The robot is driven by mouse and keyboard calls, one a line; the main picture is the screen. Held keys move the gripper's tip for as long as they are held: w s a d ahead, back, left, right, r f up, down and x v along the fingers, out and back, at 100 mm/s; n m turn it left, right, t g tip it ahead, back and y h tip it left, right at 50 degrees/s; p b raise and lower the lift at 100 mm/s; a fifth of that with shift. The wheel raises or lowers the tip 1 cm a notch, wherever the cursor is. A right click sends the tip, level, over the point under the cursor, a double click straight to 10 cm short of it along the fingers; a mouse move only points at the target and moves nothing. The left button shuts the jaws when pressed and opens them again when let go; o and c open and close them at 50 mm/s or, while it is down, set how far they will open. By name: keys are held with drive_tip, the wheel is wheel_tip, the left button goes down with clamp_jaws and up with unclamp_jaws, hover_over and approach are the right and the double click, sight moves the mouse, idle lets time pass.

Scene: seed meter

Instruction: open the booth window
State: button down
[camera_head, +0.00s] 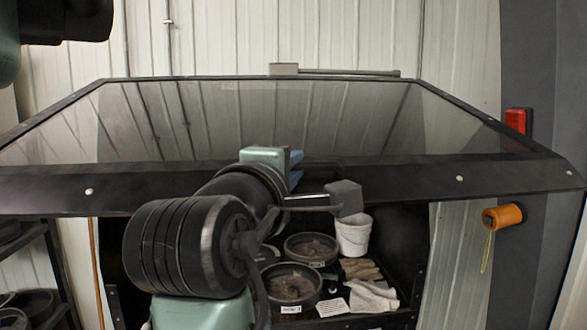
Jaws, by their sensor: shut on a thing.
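The booth window (250,118) is a wide clear pane in a black frame, seen from below eye level and tilted, with its front rail (470,180) toward me. The booth's inside shows below this rail. My gripper (296,167) is at the middle of the front rail, with its blue finger parts beside a dark handle (328,169). It is shut on the handle, though my own arm hides much of the grip.
Inside the booth are round dark pans (291,283), a white bucket (353,236), gloves (361,270) and a white cloth (373,296). An orange object (502,217) and a red one (516,121) are on the right. A shelf (32,265) stands left.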

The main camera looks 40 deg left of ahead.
drive_tip(key=shift+w+a+f+b, duration=0.1)
drive_tip(key=shift+f+b, duration=0.2)
drive_tip(key=shift+f, duration=0.3)
drive_tip(key=shift+w+a+f+b, duration=0.1)
drive_tip(key=shift+f+b, duration=0.15)
drive_tip(key=shift+f, duration=0.3)
drive_tip(key=shift+r, duration=0.1)
drive_tip(key=c, duration=1.2)
unclamp_jaws()
drive_tip(key=shift+o, duration=0.2)
drive_tip(key=shift+s+d+b, duration=0.3)
drive_tip(key=shift+s+b, duration=0.05)
drive_tip(key=shift+s, duration=0.2)
drive_tip(key=b+v, duration=0.4)
drive_tip(key=v, duration=0.8)
